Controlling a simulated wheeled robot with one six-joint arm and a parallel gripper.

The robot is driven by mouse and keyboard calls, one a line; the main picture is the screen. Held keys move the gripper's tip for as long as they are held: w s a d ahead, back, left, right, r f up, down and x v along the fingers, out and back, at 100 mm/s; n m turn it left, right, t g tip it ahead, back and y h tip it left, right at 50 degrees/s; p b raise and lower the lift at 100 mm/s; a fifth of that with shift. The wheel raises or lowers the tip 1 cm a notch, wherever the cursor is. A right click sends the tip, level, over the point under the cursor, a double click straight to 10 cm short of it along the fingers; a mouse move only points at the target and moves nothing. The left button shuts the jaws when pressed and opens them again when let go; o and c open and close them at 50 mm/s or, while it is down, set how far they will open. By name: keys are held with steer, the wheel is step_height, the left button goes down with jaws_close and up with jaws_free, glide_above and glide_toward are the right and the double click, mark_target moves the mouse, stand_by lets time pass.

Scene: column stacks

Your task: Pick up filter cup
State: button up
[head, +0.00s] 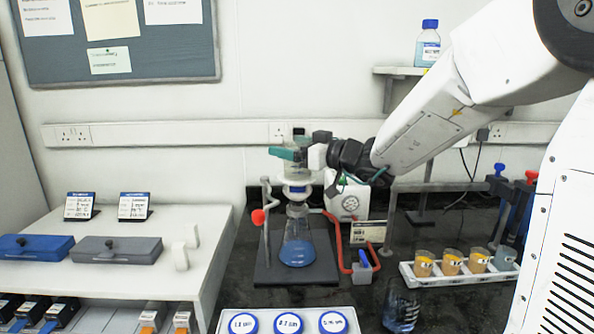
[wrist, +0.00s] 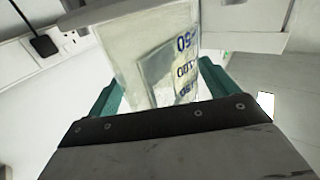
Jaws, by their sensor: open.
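The clear filter cup (head: 297,171) stands upright on top of a conical flask (head: 299,238) with blue liquid at its bottom, in the head view. In the wrist view the cup (wrist: 150,62) shows blue graduation marks and fills the space between the green fingers. My gripper (head: 287,152) is at the cup's upper part, coming from the right. It is open, with a green finger on either side of the cup in the wrist view (wrist: 160,92). I cannot tell whether either finger touches the cup. The gripper hides part of the cup in the head view.
The flask is on a dark stand base (head: 272,274) with a rod and red knob (head: 258,216) at left. A red hose (head: 337,247) and a white pump (head: 350,202) are at right. A rack of sample cups (head: 459,270) stands further right, and a glass (head: 401,308) in front.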

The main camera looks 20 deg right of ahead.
steer(key=shift+w+a, duration=0.15)
steer(key=shift+a, duration=0.05)
steer(key=c, duration=1.3)
steer(key=shift+c, duration=0.2)
steer(key=shift+r, duration=0.15)
